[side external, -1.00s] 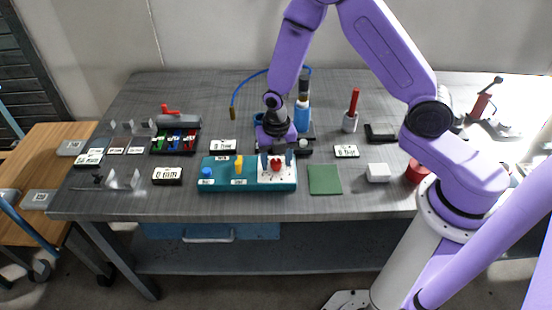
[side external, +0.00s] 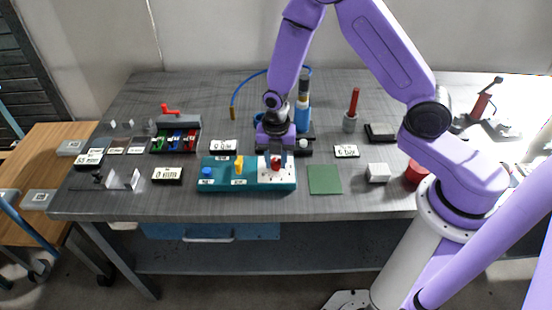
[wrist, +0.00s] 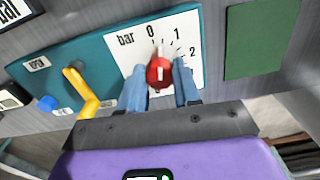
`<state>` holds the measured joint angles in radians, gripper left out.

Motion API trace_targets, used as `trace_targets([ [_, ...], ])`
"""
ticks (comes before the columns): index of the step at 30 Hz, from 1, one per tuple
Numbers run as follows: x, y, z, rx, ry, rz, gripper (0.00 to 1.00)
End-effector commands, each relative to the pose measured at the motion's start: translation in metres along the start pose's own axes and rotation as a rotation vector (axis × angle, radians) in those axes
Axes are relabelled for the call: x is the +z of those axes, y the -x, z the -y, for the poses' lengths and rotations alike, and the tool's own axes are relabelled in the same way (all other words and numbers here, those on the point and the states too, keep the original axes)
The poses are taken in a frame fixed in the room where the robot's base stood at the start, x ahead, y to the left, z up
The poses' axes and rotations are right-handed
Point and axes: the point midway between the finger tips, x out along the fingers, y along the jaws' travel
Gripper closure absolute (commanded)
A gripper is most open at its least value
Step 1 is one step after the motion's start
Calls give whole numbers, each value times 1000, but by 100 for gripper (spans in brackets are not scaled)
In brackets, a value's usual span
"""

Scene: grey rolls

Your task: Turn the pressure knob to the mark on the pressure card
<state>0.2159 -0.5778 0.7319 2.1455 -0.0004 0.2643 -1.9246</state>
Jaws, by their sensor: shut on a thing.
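The red pressure knob (side external: 276,162) sits on a white dial plate (side external: 287,178) at the right end of the teal panel (side external: 247,187). In the wrist view the knob (wrist: 159,72) has a white pointer near the top, between the "0" and "1" marks of the "bar" scale. My gripper (wrist: 159,84) is shut on the knob, one blue finger on each side.
A yellow lever (side external: 239,163) and a blue knob (side external: 207,172) stand on the panel to the left. A green square (side external: 324,180) lies to the right of the panel. A blue bottle (side external: 302,116) stands behind my gripper.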

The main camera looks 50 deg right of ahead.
Motion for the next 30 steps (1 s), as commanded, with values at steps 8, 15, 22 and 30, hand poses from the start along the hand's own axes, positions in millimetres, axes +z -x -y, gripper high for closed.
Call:
trace_targets([
  [8, 0, 0, 0, -1, -262, 0, 98],
  [15, -1, 0, 0, 0, -489, 0, 98],
  [22, -1, 0, 0, 1, -707, 0, 98],
  [30, -1, 0, 0, 0, -964, 0, 98],
])
